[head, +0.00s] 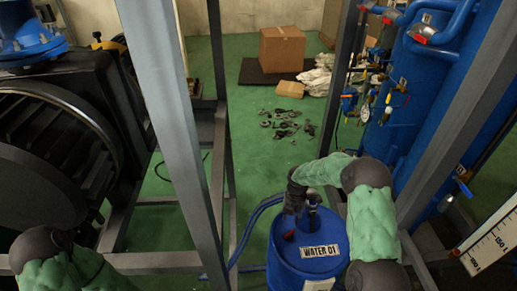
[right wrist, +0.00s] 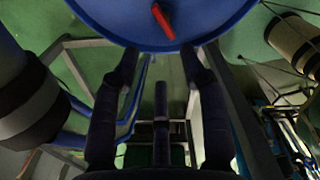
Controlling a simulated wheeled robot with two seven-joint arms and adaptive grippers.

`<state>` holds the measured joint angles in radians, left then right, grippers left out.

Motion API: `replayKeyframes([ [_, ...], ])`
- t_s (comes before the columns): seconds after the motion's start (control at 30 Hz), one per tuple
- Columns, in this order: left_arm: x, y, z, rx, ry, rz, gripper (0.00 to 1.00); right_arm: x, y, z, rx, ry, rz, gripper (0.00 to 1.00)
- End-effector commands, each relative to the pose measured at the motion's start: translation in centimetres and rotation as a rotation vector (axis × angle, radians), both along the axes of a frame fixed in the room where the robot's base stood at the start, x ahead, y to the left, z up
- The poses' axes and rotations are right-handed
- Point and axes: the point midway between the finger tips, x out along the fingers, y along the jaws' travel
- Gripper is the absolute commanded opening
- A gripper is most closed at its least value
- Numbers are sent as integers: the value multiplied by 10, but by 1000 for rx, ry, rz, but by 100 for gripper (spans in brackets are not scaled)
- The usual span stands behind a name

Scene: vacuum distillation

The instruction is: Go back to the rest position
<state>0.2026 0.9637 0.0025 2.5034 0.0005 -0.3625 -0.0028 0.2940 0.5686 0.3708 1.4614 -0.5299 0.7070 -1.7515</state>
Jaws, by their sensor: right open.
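My right arm, in a green sleeve, reaches over the blue drum marked WATER 01 (head: 285,262) in the head view. My right gripper (head: 294,203) is at the drum's far left side, close to its top. The blue drum top (right wrist: 120,18) with a red valve handle (right wrist: 162,20) shows just beyond the fingertips. I cannot tell whether they touch. My left arm's green sleeve shows at the lower left of the head view; its gripper is out of view.
Grey steel frame posts (head: 170,120) stand left and right of the drum. Blue tanks (head: 415,100) with pipes and valves are at right, a dark machine (head: 60,130) at left. Blue hoses (head: 246,235) run beside the drum. Loose parts (head: 283,125) and a cardboard box (head: 282,48) lie beyond.

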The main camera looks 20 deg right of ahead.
Motion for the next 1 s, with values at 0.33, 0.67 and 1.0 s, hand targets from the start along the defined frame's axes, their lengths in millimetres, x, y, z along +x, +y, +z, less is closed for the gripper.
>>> replayKeyframes([
  [0.33,0,0,0,0,0,0,40,-27,56,-38,108,12,-250,44],
  [0.67,0,0,0,0,0,0,40,-124,174,-96,296,150,-1052,44],
  [1.0,0,0,0,0,0,0,40,-230,227,-108,276,309,-1839,44],
])
